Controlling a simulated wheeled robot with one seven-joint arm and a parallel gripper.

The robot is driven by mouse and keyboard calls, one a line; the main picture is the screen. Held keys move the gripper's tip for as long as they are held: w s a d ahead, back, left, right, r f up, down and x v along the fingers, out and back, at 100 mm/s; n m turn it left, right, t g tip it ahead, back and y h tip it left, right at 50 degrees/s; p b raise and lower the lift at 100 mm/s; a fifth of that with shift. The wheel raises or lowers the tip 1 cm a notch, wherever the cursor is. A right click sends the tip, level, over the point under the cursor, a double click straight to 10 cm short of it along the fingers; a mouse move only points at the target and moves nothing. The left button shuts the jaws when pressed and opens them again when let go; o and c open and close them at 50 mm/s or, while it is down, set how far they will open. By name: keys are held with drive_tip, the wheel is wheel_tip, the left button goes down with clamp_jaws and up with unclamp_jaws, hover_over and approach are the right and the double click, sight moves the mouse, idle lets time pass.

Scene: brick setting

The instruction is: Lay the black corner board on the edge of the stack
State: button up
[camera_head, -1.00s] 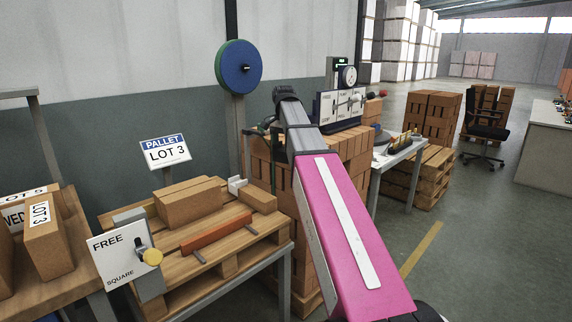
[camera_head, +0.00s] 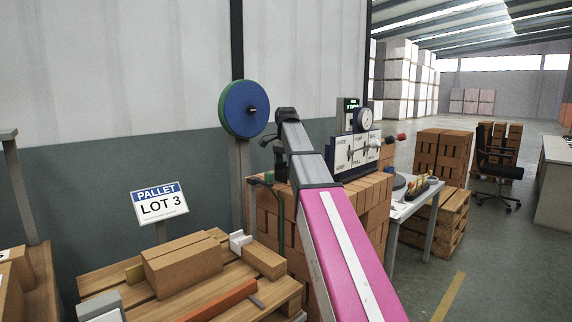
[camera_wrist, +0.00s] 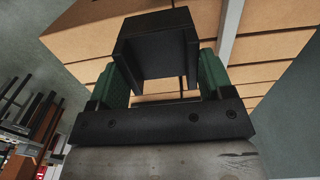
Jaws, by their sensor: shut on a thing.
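The black corner board (camera_wrist: 158,48) is between the green fingers of my gripper (camera_wrist: 160,82) in the wrist view. It is an angled black piece, its far part in front of the bricks. My gripper is shut on it. The brick stack (camera_wrist: 85,42) fills the top of the wrist view; in the head view the stack (camera_head: 375,205) stands behind my pink arm. There my gripper (camera_head: 272,195) is at the stack's left side, mostly hidden, with a green finger showing. I cannot tell whether the board touches the stack.
A wooden pallet table (camera_head: 160,305) at the lower left holds brown blocks (camera_head: 183,265) and an orange bar (camera_head: 222,300). A LOT 3 sign (camera_head: 160,203) and a blue reel (camera_head: 244,109) stand behind. A lever panel (camera_head: 355,152) is beyond the stack.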

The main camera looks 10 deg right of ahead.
sight(286, 190)
drive_tip(key=shift+f, duration=3.5)
drive_tip(key=shift+f, duration=0.45)
drive_tip(key=o, duration=1)
drive_tip(key=shift+c, duration=0.2)
drive_tip(key=shift+r, duration=0.1)
